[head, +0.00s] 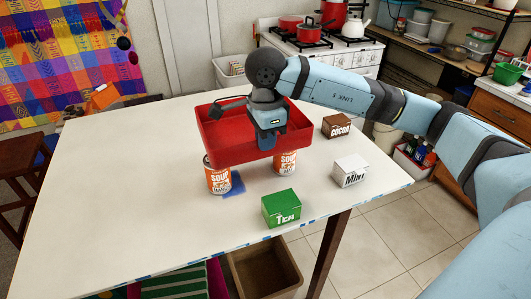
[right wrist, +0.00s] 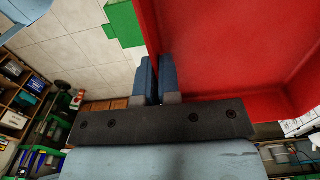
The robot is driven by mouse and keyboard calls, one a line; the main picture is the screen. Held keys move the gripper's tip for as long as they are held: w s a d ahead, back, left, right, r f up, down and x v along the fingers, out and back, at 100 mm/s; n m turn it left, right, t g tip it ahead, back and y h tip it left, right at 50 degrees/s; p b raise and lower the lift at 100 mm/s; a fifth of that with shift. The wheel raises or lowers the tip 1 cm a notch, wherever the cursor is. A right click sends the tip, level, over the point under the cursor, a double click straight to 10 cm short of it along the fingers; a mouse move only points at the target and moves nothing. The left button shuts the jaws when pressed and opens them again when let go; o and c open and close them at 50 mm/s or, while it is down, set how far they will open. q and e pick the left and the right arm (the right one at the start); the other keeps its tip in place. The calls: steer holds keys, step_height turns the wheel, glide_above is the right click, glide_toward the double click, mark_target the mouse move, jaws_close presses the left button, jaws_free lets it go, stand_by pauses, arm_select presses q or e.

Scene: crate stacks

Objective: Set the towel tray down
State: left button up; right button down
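The red tray (head: 225,155) is above the white table, level or nearly so, directly over two orange-and-white soup cans (head: 218,178) (head: 286,162). I cannot tell whether it rests on the cans or hangs just above them. My right gripper (head: 267,143) is at the tray's near wall, right of its middle. In the right wrist view its two blue fingers (right wrist: 157,80) are on either side of the red wall (right wrist: 152,30), close together. No towel shows in the visible part of the tray; the arm hides some of the inside. My left gripper is not in view.
A green tea box (head: 281,209), a white mint box (head: 350,171) and a brown cocoa box (head: 336,126) stand right of and in front of the tray. A blue patch (head: 237,183) lies between the cans.

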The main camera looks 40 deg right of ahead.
mark_target(265, 157)
step_height(265, 157, down, 4)
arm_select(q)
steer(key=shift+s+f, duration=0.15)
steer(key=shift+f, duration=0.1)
arm_select(e)
steer(key=shift+f, duration=0.2)
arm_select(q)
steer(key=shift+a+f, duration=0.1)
arm_select(e)
steer(key=shift+f, duration=0.1)
steer(key=shift+f, duration=0.15)
steer(key=c, duration=1.3)
jaws_free()
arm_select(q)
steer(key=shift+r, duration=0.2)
arm_select(e)
steer(key=shift+r, duration=0.25)
arm_select(q)
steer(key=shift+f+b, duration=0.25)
steer(key=shift+b, duration=0.2)
arm_select(e)
step_height(265, 157, up, 12)
steer(key=shift+r, duration=0.1)
